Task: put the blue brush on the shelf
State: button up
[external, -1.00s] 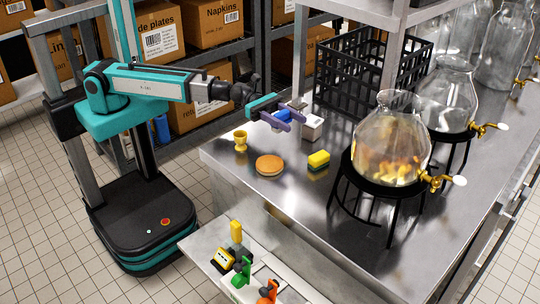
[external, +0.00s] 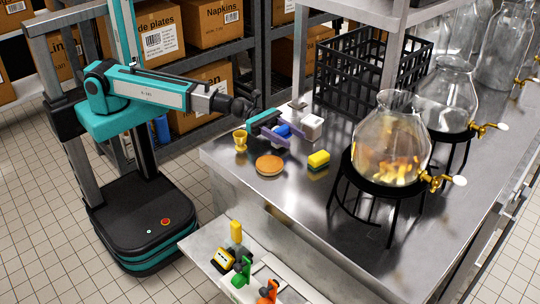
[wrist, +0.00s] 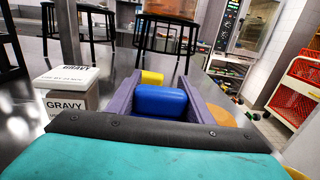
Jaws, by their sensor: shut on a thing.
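The blue brush (external: 283,131) is between the two purple-grey fingers of my gripper (external: 279,138), low over the steel counter. In the wrist view, my gripper (wrist: 160,95) is shut on the brush, which shows as a blue rounded block (wrist: 160,101). I cannot tell whether it touches the counter. A low grey shelf (external: 207,250) juts out below the counter front, with a yellow upright item (external: 236,232) and green and orange items on it. Another shelf stands above the counter at the top, mostly out of frame. I cannot tell which shelf is meant.
A gold cup (external: 240,140), a bun (external: 269,165) and a yellow sponge (external: 318,159) are close by. A black crate (external: 345,80) and glass dispensers (external: 385,150) on stands fill the back and right.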

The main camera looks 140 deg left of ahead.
aim_at(274, 130)
jog(key=shift+f, duration=0.7)
jog(key=shift+f, duration=0.15)
jog(key=o, duration=1)
jog(key=shift+o, duration=0.2)
jog(key=shift+s+r, duration=0.1)
jog(key=shift+r, duration=0.1)
jog(key=s+b, duration=0.1)
jog(key=s, duration=0.4)
jog(key=shift+s, duration=0.35)
jog(key=shift+s+r+p, duration=0.1)
jog(key=shift+s+p, duration=0.05)
jog(key=shift+p, duration=0.85)
jog(key=s+p, duration=0.1)
jog(key=p, duration=0.3)
